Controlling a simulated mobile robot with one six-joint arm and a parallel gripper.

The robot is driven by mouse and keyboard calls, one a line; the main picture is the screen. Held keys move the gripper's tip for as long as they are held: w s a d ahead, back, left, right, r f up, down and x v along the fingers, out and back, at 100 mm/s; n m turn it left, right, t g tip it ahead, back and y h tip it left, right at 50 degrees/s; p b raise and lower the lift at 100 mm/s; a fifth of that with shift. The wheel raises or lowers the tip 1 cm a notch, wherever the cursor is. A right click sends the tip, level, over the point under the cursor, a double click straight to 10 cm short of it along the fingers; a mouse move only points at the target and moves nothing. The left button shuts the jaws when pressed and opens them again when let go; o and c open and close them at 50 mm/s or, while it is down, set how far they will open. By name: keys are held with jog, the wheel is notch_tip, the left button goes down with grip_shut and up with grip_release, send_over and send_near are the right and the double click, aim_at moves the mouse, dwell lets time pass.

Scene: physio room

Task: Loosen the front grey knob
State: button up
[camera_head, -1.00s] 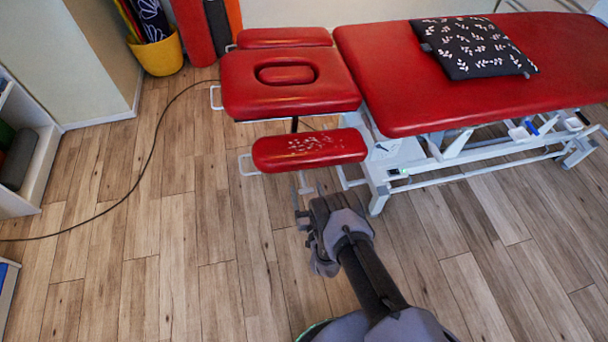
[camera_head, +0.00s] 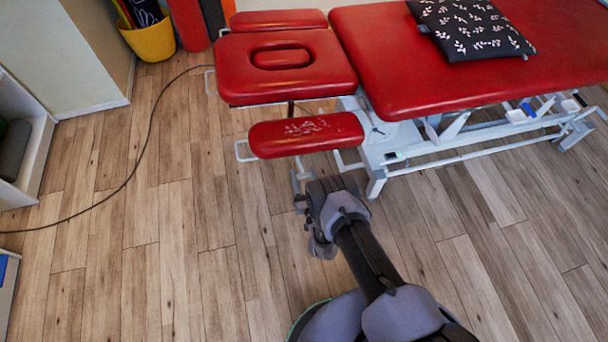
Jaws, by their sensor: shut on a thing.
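The red treatment table (camera_head: 450,88) stands across the upper right on a white metal frame. Its head section (camera_head: 285,66) has an oval face hole, and a narrow red armrest (camera_head: 306,134) with worn white patches sits at the front. My gripper (camera_head: 303,194) is just below the armrest, at the white metal bracket under it. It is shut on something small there. The front grey knob is not clearly visible; my gripper and the armrest hide that spot.
A dark patterned cushion (camera_head: 468,28) lies on the table. A black cable (camera_head: 140,158) runs over the wooden floor at left. A yellow bucket (camera_head: 150,40) stands at the back left, near a white shelf (camera_head: 36,150). The floor in front is clear.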

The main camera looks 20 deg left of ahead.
jog(key=n+p, duration=0.1)
jog(key=n, duration=0.1)
jog(key=n+p, duration=0.1)
jog(key=shift+a+r+n, duration=0.1)
jog(key=shift+r+n, duration=0.1)
jog(key=shift+n, duration=0.2)
jog(key=n+p, duration=0.1)
jog(key=n, duration=0.3)
jog(key=shift+a+n, duration=0.1)
jog(key=shift+n, duration=0.2)
jog(key=n+p, duration=0.1)
jog(key=n, duration=0.3)
jog(key=shift+f, duration=0.15)
jog(key=shift+a+f+n, duration=0.1)
jog(key=shift+n, duration=2.4)
jog(key=o, duration=1.4)
jog(key=shift+c, duration=0.2)
jog(key=shift+f, duration=0.1)
jog(key=shift+f, duration=0.1)
